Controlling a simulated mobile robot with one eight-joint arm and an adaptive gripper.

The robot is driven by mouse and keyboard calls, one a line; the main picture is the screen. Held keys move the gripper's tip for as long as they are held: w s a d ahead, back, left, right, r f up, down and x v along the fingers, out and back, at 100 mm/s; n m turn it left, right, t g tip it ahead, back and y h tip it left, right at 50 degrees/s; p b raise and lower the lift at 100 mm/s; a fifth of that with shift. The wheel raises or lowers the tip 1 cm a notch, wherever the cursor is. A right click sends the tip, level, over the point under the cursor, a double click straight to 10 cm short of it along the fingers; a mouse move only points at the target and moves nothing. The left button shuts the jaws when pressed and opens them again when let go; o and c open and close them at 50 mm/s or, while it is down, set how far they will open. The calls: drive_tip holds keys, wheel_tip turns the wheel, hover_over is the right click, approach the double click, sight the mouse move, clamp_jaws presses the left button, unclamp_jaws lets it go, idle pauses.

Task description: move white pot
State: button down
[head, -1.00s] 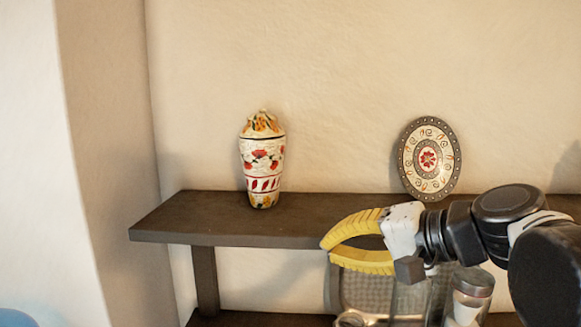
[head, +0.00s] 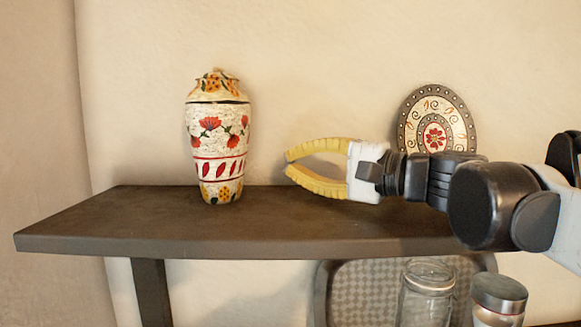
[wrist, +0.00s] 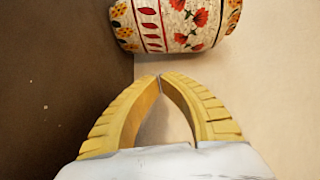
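The white pot (head: 219,140) is a tall lidded vase with red flowers, red leaf marks and yellow patches. It stands upright on the dark shelf (head: 100,225), left of my gripper (head: 288,163). The yellow fingers point left toward the pot, at the height of its lower half, with a clear gap between. In the wrist view, the pot (wrist: 178,22) lies across the top, beyond the fingertips of my gripper (wrist: 160,76). The tips almost meet and nothing is between the fingers.
An oval patterned plate (head: 437,120) leans on the wall behind my arm, partly hidden. Below the shelf are a glass jar (head: 426,295), a lidded jar (head: 498,300) and a woven tray (head: 352,292). The shelf left of the pot is clear.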

drive_tip(key=a, duration=0.3)
drive_tip(key=w+a+p, duration=0.1)
drive_tip(key=shift+a+r, duration=0.25)
drive_tip(key=shift+r, duration=0.1)
drive_tip(key=w+a, duration=0.2)
drive_tip(key=shift+w+a+f+p, duration=0.2)
drive_tip(key=shift+w+a+p, duration=0.15)
drive_tip(key=shift+s+a, duration=0.1)
drive_tip(key=shift+a, duration=0.15)
